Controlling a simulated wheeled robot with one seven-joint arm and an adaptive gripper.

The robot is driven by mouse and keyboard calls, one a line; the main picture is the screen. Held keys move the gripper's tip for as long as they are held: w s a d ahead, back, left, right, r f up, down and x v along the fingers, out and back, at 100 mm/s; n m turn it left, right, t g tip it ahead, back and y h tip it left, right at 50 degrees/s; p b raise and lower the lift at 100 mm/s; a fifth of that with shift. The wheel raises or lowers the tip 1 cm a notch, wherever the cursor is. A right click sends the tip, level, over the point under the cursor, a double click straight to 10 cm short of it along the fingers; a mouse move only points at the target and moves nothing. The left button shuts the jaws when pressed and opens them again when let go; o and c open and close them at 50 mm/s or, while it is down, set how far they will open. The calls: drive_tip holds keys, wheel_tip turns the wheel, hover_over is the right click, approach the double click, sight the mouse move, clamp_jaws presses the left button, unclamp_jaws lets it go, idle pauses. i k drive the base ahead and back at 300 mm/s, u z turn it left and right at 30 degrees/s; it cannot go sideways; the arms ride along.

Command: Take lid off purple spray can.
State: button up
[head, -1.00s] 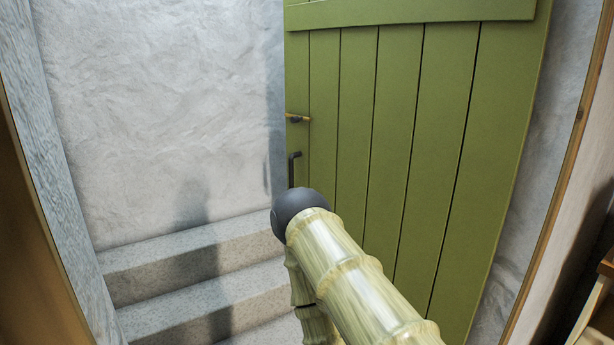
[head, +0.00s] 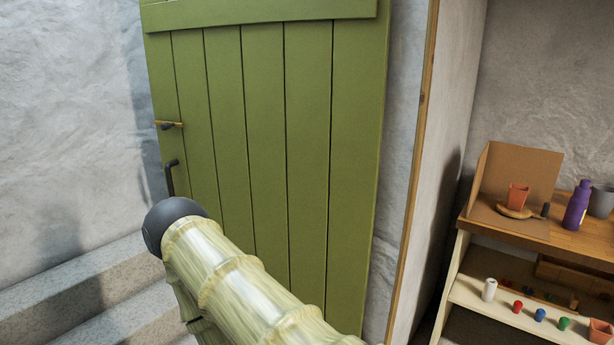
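A purple spray can (head: 577,206) stands upright on the wooden top of a shelf unit at the right of the head view. Its narrower top is also purple, and at this size I cannot make out the seam of a lid. My arm reaches from the bottom edge towards the green door, far to the left of the can. My gripper's fingers do not show in this view.
A green plank door (head: 265,160) and stone steps (head: 75,295) fill the left. The shelf unit's wooden top (head: 505,225) also holds an orange cup (head: 517,196) and a grey pot (head: 601,202). Its lower shelf (head: 480,302) holds a white container and several small coloured items.

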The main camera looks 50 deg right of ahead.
sight(582, 192)
drive_tip(key=z, duration=4.8)
drive_tip(key=i, duration=3.5)
drive_tip(key=u, duration=0.1)
